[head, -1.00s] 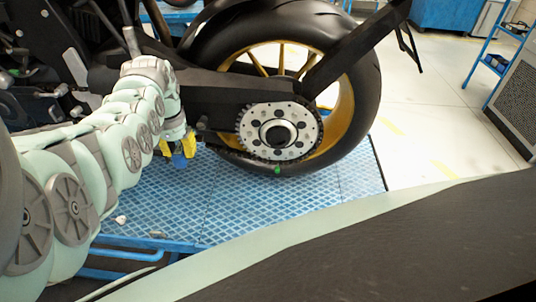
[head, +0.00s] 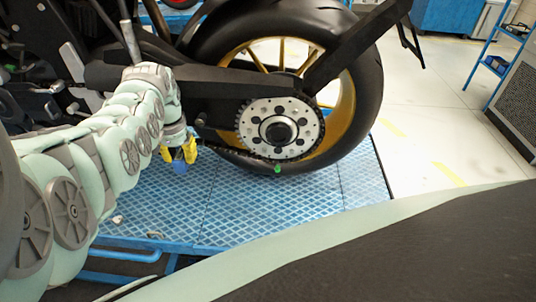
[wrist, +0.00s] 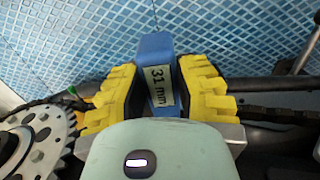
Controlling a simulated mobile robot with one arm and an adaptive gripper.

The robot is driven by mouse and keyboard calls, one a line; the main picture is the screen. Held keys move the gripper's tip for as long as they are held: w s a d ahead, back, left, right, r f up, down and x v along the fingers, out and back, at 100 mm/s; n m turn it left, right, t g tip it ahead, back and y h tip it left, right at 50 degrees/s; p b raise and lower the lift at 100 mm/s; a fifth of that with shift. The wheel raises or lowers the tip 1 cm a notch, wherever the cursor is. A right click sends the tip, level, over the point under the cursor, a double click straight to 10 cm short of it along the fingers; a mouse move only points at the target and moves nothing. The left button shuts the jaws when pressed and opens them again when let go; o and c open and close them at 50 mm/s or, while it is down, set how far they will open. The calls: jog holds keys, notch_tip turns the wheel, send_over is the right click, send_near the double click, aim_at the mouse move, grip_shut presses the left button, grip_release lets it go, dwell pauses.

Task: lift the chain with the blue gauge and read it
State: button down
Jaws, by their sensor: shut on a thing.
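My gripper (head: 179,157) has yellow ribbed fingers and is below the swingarm, to the left of the rear sprocket. In the wrist view, my gripper (wrist: 158,95) is shut on the blue gauge (wrist: 157,46), with a finger on each side. A white label on the gauge reads "31 mm". The blue gauge (head: 180,168) also shows below the fingers in the head view. The dark chain (head: 232,156) runs from the sprocket towards my gripper. In the wrist view the chain (wrist: 270,112) shows beside the fingers. Whether the gauge touches the chain is hidden.
The silver sprocket (head: 298,112) is close by, left of the fingers in the wrist view (wrist: 40,135). A green marker (head: 277,169) is at the sprocket's bottom. The motorcycle's rear tyre (head: 368,90) stands over the blue lift platform (head: 245,205). Small pale bits lie on the platform.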

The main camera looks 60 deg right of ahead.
jog(key=shift+a+r+p, duration=0.1)
jog(key=shift+p, duration=0.2)
jog(key=shift+s+a+p, duration=0.1)
jog(key=shift+a+p, duration=0.05)
jog(key=shift+p, duration=0.15)
jog(key=s+a+p, duration=0.4)
jog(key=a+p, duration=0.2)
jog(key=p, duration=0.3)
jog(key=shift+a, duration=0.25)
dwell(0.3)
dwell(0.5)
